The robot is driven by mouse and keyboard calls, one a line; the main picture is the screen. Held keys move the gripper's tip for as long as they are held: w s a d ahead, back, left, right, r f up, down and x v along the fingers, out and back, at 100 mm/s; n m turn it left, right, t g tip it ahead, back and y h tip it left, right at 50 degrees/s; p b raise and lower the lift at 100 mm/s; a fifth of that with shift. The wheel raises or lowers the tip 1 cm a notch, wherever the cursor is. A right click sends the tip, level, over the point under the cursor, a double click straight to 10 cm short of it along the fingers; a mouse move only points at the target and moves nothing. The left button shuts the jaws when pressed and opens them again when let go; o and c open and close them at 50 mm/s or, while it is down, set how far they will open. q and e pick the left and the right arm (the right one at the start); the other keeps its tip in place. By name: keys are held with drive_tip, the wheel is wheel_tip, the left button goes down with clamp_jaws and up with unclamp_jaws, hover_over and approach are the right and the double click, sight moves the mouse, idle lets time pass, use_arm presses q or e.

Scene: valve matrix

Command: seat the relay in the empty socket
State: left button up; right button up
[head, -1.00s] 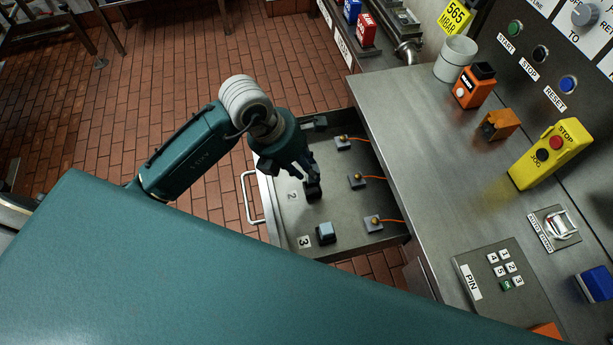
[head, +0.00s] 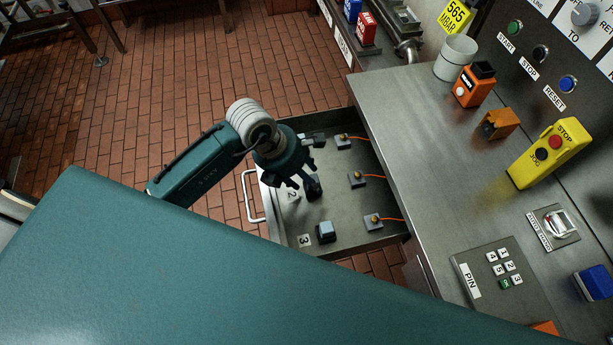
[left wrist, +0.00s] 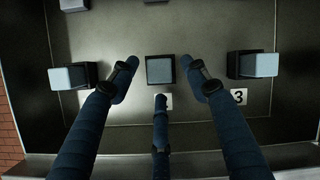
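My left gripper (head: 299,183) is above the open drawer, at the position marked 2. In the left wrist view its three blue fingers (left wrist: 160,92) are spread apart with nothing between them. Ahead of the fingertips is a square black-rimmed socket (left wrist: 160,57) with a dark grey face; I cannot tell whether that face is a relay or the bare socket. A pale grey relay (head: 326,229) stands in a black socket by label 3, also in the left wrist view (left wrist: 266,65). Another pale block (left wrist: 60,78) sits in the left socket there. My right gripper is not in view.
The metal drawer (head: 350,236) holds several grey blocks with orange cables, such as this one (head: 357,180). A steel counter (head: 420,130) runs along its right side, bearing a PIN keypad (head: 505,285) and a yellow stop box (head: 549,154). Brick floor lies left.

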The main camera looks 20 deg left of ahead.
use_arm(q)
drive_tip(key=shift+r, duration=0.2)
drive_tip(key=b+v, duration=0.1)
drive_tip(key=v, duration=1.1)
drive_tip(key=shift+f, duration=0.15)
